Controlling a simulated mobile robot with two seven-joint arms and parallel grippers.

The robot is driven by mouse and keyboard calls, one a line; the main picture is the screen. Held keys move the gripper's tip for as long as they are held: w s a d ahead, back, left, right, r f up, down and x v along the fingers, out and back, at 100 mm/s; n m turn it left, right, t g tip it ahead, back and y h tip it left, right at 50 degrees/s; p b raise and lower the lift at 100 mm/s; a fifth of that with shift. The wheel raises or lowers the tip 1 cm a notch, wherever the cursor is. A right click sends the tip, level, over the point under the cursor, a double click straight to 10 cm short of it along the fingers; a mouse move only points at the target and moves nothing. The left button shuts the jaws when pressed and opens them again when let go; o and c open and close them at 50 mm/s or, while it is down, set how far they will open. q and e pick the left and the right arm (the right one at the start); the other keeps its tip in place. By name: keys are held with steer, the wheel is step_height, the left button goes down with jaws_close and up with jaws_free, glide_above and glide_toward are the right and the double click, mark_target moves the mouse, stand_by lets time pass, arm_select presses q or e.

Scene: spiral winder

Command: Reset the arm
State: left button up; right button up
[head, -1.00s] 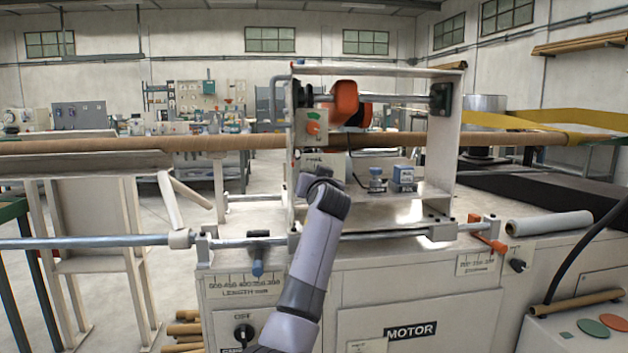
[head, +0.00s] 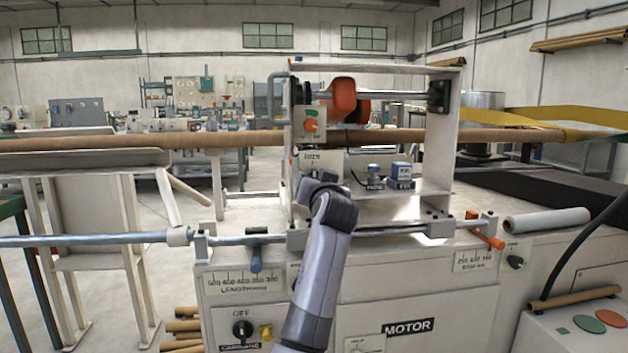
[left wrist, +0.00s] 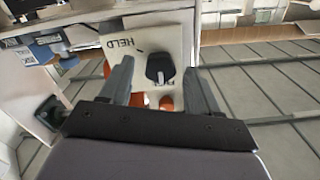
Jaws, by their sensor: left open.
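My left gripper (head: 318,186) is in front of the winder's upright frame, below the panel with the orange knob (head: 311,125). A white plate with lettering (head: 311,159) shows just above it, partly hidden by it. In the left wrist view my left gripper (left wrist: 159,68) is open, with its two fingers apart. A black knob or lever (left wrist: 160,67) on a white plate marked HELD (left wrist: 125,43) appears between the fingers; I cannot tell whether they touch it. The red-orange arm-like part (head: 342,97) hangs on the upper shaft. My right gripper is not in view.
A long brown tube (head: 120,142) crosses behind the frame. A steel bar (head: 90,240) with an orange handle (head: 487,233) runs along the front. Blue-topped units (head: 401,176) stand on the shelf right of my gripper. A white roll (head: 548,222) lies at the right.

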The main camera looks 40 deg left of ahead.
arm_select(q)
steer(key=shift+s+d, duration=0.35)
steer(key=shift+d, duration=0.1)
stand_by(0.3)
steer(key=s+d+f+m+t+h, duration=0.1)
steer(key=s+d+f+m+h, duration=0.3)
steer(key=f, duration=0.6)
steer(key=d+f+m+t+h, duration=0.1)
steer(key=d+f+h, duration=0.1)
steer(key=d+f, duration=0.6)
steer(key=s+d+f+m+h, duration=0.2)
steer(key=d+f+m+h, duration=0.15)
steer(key=f, duration=0.85)
steer(key=s+d+f+g+h, duration=0.1)
steer(key=s+d+f+h, duration=0.1)
steer(key=s+d+f, duration=0.4)
steer(key=s+d+f+g+h, duration=0.1)
steer(key=s+d+f+h, duration=0.25)
steer(key=s, duration=0.55)
steer(key=s+d+f+g+h, duration=0.1)
steer(key=s+d+f+h, duration=0.1)
steer(key=s+d+f, duration=0.4)
step_height(320, 180, up, 17)
steer(key=s+a+p, duration=0.2)
steer(key=p, duration=1.7)
steer(key=shift+s+a+f+m+y, duration=0.15)
steer(key=shift+s+a+m+y, duration=0.1)
steer(key=shift+m+y, duration=0.15)
